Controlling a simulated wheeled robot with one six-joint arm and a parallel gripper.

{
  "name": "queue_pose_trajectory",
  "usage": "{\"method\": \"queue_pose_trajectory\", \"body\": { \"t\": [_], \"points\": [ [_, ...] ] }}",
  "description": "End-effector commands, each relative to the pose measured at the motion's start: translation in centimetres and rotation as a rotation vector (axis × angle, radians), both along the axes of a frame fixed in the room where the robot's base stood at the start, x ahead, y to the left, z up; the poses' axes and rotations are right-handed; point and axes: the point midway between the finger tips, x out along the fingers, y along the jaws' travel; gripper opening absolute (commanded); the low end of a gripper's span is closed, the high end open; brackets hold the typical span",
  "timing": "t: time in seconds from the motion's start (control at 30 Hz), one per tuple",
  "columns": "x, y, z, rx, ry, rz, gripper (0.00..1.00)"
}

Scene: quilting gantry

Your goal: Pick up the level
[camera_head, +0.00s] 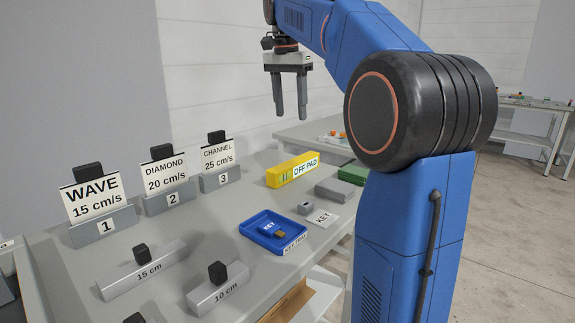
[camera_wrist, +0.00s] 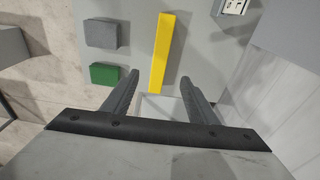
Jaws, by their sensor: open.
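The level is a long yellow bar (camera_head: 288,171) lying on the grey table, with "OFF PAD" lettering on its side. It also shows in the wrist view as a yellow bar (camera_wrist: 163,45), running up the picture from between the fingertips. My gripper (camera_head: 290,114) is open and empty, pointing down, well above the table and the level. In the wrist view, the two fingers (camera_wrist: 159,78) stand apart, with the near end of the level between and beyond their tips. Nothing touches the level.
Green block (camera_wrist: 114,75) and grey block (camera_wrist: 101,33) lie left of the level in the wrist view. Blue tray (camera_head: 248,230) with a key, several label stands such as the CHANNEL one (camera_head: 219,180), and grey bars with black knobs (camera_head: 222,292) occupy the table.

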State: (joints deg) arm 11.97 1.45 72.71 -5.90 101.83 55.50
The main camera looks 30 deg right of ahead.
Motion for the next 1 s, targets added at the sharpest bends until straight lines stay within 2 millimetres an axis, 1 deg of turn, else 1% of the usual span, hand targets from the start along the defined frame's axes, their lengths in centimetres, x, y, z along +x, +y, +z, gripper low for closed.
{"method": "queue_pose_trajectory", "body": {
  "t": [0.07, 0.17, 0.7, 0.8, 1.0],
  "points": [
    [0.3, -0.3, 0.1, 0.001, 0.001, -0.016, 0.53],
    [0.4, -0.5, -0.7, 0.001, 0.005, -0.024, 0.53],
    [0.7, -1.5, -9.9, 0.001, 0.006, -0.021, 0.53],
    [0.7, -1.6, -11.0, 0.000, 0.005, -0.021, 0.53],
    [0.8, -1.7, -12.1, 0.001, 0.004, -0.021, 0.53]
  ]
}}
